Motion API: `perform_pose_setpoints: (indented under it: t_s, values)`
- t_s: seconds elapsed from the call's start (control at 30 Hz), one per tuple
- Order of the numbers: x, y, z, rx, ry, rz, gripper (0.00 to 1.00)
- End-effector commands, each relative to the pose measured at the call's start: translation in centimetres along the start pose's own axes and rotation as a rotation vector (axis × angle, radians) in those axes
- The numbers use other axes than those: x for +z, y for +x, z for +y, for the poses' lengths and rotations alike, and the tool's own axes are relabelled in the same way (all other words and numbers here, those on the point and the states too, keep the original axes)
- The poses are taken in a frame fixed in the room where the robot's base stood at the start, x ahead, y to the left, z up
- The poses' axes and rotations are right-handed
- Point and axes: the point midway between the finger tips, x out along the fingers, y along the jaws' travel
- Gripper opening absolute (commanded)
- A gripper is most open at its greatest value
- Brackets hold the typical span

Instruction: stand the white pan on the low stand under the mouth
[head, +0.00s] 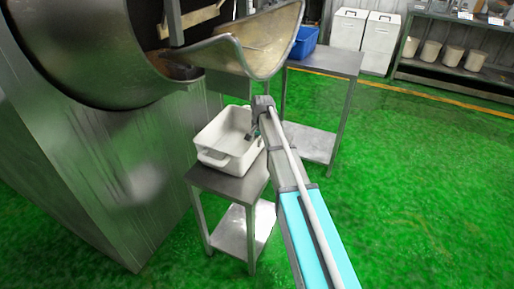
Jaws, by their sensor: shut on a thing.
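The white pan (212,160) is upright on or just over the low stand (240,189), below the drum's mouth (262,45). It covers most of the stand top; I cannot tell if its base fully touches. My gripper (254,134) is shut on the pan's right side wall. My arm hides part of the pan's right rim and the stand's right side. The pan looks empty inside.
The big metal drum (80,45) and its housing (120,165) stand close on the left. A steel table (330,60) with a blue bin (304,42) is behind. White bins (380,42) and a shelf (455,75) are far back. Green floor is clear at right.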

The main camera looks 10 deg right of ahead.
Motion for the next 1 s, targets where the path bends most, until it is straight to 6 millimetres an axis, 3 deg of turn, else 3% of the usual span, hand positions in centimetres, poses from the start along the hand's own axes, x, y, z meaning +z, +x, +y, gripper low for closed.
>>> perform_pose_setpoints:
  t_s: [0.57, 0.8, 1.0]
  values:
    - [0.04, 0.78, -0.01, -0.001, -0.001, 0.000, 0.00]
    - [0.06, 0.72, -0.01, 0.000, -0.001, 0.000, 0.43]
    - [0.06, 0.72, -0.03, 0.000, -0.002, 0.000, 0.43]
